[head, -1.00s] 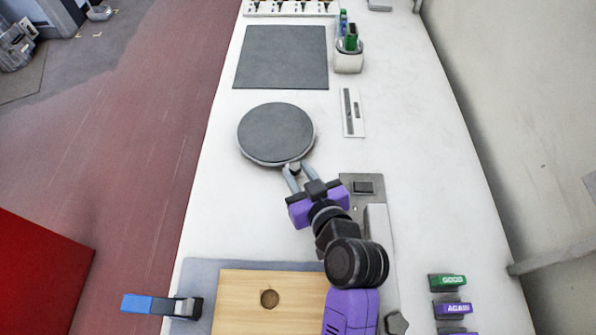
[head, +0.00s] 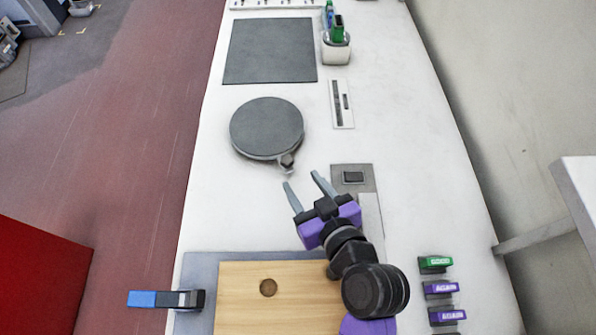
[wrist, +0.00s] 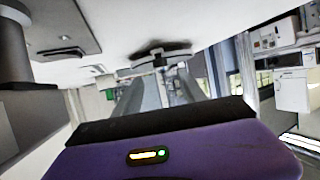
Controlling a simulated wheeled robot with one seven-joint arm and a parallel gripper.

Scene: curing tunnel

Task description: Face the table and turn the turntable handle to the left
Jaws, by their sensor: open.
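The turntable (head: 266,127) is a round dark grey disc on the white table, in the upper middle of the head view. Its handle (head: 287,160) is a small grey knob at the near right edge of the disc. My gripper (head: 303,180) is open and empty, just on the near side of the handle and apart from it. In the wrist view the two fingers of my gripper (wrist: 158,88) show apart, with the turntable (wrist: 160,68) seen edge-on beyond them.
A dark square mat (head: 270,50) and a cup with green items (head: 336,48) lie beyond the turntable. A switch plate (head: 353,177) is right of my gripper. A wooden board (head: 245,300) is nearer. Tags, one reading GOOD (head: 436,264), stand at right.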

